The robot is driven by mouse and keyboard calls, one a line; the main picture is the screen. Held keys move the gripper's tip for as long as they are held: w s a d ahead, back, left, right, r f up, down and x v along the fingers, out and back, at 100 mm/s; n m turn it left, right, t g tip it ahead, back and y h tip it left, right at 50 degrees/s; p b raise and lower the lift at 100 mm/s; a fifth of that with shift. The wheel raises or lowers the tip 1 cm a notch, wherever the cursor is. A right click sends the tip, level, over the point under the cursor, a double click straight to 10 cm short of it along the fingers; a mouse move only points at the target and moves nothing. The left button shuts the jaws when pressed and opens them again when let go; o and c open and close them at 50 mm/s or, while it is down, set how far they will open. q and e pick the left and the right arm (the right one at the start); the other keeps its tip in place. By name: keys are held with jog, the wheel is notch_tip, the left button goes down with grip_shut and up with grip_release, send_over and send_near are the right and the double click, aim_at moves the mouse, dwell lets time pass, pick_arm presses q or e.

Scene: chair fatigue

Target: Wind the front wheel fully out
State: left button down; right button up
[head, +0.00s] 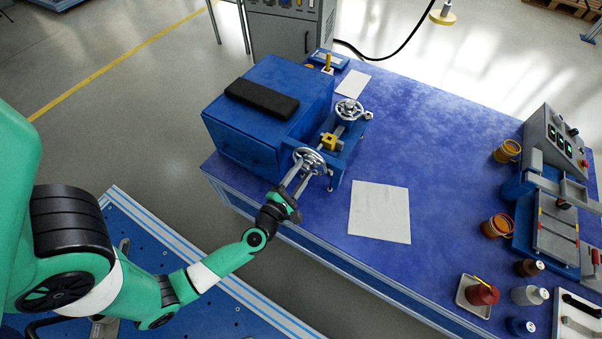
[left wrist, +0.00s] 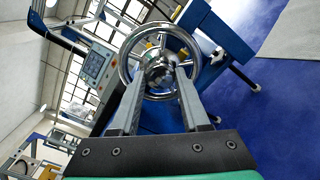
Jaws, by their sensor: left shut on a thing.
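The front wheel (head: 309,161) is a chrome handwheel on the near end of a blue fixture (head: 341,150) on the table. In the left wrist view the wheel (left wrist: 125,60) shows its rim, spokes and round hub. My left gripper (head: 297,180) reaches it from the near side. In the left wrist view the gripper's two fingers (left wrist: 160,85) come together on the hub at the wheel's centre, inside the rim. The fingertips partly hide the hub's lower edge. A second chrome wheel (head: 349,109) sits at the far end of the fixture, with a yellow block (head: 329,142) between the wheels. My right gripper is not in view.
A large blue box with a black pad (head: 262,99) stands left of the fixture. White sheets (head: 380,212) lie on the blue table (head: 430,140). Orange cups (head: 497,225), small jars and a grey control unit (head: 560,140) stand at the right. The middle of the table is clear.

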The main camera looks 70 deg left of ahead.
pick_arm(q)
jog(key=n+b, duration=0.1)
jog(key=n, duration=0.5)
jog(key=n+b, duration=0.1)
jog(key=n, duration=0.2)
jog(key=shift+n, duration=0.4)
jog(key=shift+n+b, duration=0.55)
jog(key=shift+n, duration=1.05)
jog(key=shift+c, duration=1.9)
grip_release()
jog(key=shift+d, duration=0.1)
jog(key=v, duration=1.1)
jog(key=shift+s, duration=0.3)
